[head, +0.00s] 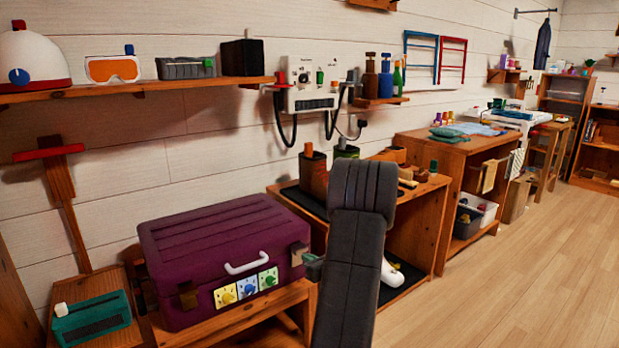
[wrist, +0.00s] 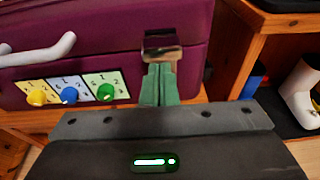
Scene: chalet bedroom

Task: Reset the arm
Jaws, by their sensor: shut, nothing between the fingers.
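My gripper (wrist: 158,82) shows its two green fingers pressed together, with nothing between them. In the wrist view the fingertips point at the metal latch (wrist: 161,42) on the front of the purple case (wrist: 110,30). The tips overlap the lower edge of the latch in the picture; I cannot tell whether they touch it. In the head view my dark arm stands in front of the right end of the purple case (head: 215,240), and a small green part of my gripper (head: 313,267) shows at its left.
The case sits on a wooden bench (head: 230,325), with a white handle (head: 247,262) and several coloured dials on its front. A teal box (head: 92,318) is at the left. A wooden shelf unit (head: 408,235) stands close behind my arm. The floor (head: 510,265) at the right is clear.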

